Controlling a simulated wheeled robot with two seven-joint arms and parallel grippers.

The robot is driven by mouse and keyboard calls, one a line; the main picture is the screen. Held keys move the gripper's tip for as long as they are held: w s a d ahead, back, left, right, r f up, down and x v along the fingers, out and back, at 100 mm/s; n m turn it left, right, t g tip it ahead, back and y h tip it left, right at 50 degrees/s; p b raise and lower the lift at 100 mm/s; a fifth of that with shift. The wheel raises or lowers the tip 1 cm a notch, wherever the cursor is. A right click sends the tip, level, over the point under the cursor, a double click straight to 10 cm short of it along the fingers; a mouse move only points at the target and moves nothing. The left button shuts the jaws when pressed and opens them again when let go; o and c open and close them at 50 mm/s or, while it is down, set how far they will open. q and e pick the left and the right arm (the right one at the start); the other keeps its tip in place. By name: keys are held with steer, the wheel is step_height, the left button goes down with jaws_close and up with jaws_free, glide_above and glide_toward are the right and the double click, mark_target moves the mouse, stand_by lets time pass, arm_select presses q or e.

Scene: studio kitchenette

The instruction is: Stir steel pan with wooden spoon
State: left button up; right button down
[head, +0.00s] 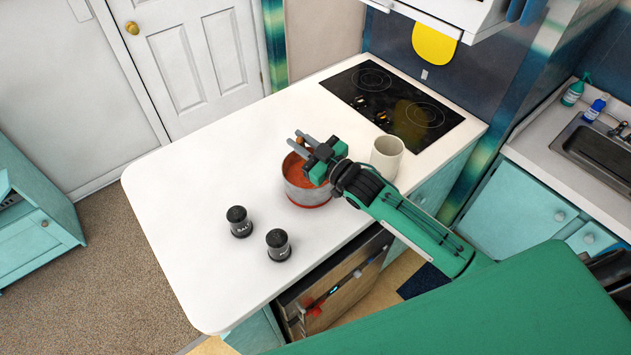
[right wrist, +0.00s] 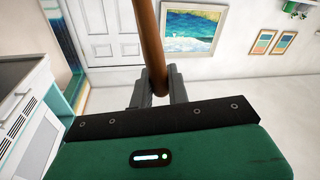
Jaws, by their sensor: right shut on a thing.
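The steel pan (head: 299,190) stands on the white counter, with reddish-orange contents and a red band at its base. My right gripper (head: 304,142) is above the pan, its arm reaching in from the lower right. In the right wrist view the right gripper (right wrist: 158,88) is shut on the brown handle of the wooden spoon (right wrist: 151,40). In the head view only a small bit of the spoon (head: 299,141) shows at the fingers. The spoon's lower end is hidden, so I cannot tell how deep it sits in the pan. My left gripper is not in view.
A cream-coloured mug (head: 387,158) stands right of the pan, close to my right arm. Salt (head: 239,222) and pepper (head: 278,245) shakers stand front left of the pan. A black cooktop (head: 392,105) lies behind. The counter's left part is clear.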

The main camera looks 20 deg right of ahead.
steer(key=shift+r, duration=0.1)
step_height(320, 180, up, 9)
steer(key=s+a+p, duration=0.1)
steer(key=p, duration=0.3)
steer(key=shift+s+a, duration=0.2)
steer(key=shift+s, duration=0.2)
stand_by(0.5)
step_height(320, 180, up, 3)
steer(key=shift+f, duration=0.1)
stand_by(0.4)
